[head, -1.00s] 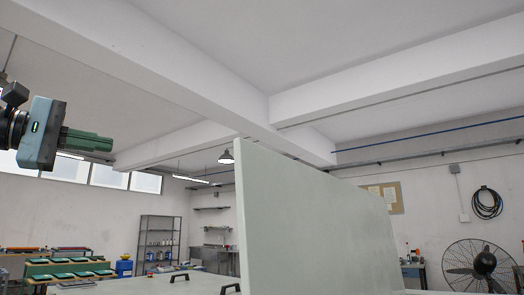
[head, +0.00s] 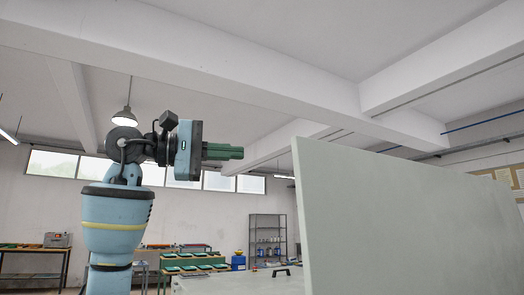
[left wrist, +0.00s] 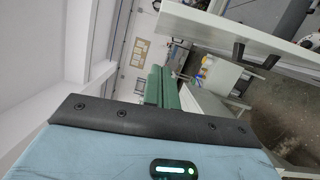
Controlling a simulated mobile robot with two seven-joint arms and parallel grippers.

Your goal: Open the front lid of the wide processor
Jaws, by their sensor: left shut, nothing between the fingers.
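A large flat pale grey-green panel (head: 405,225), which looks like a lid of the wide processor, stands raised at the right of the head view. Its lower edge is out of frame. My left gripper (head: 240,152) is level with the panel's top, left of it and apart from it in the picture. Its green fingers point right, closed together and empty. In the left wrist view the fingers (left wrist: 163,82) also look closed. A pale panel (left wrist: 225,28) with a dark handle (left wrist: 240,52) crosses the upper right there. My right gripper is not in view.
A pale surface (head: 225,284) with a black handle (head: 281,271) lies low, left of the panel. Farther back are a metal shelf (head: 267,235), tables with green trays (head: 195,258) and a left workbench (head: 35,249). The space around my left gripper looks clear.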

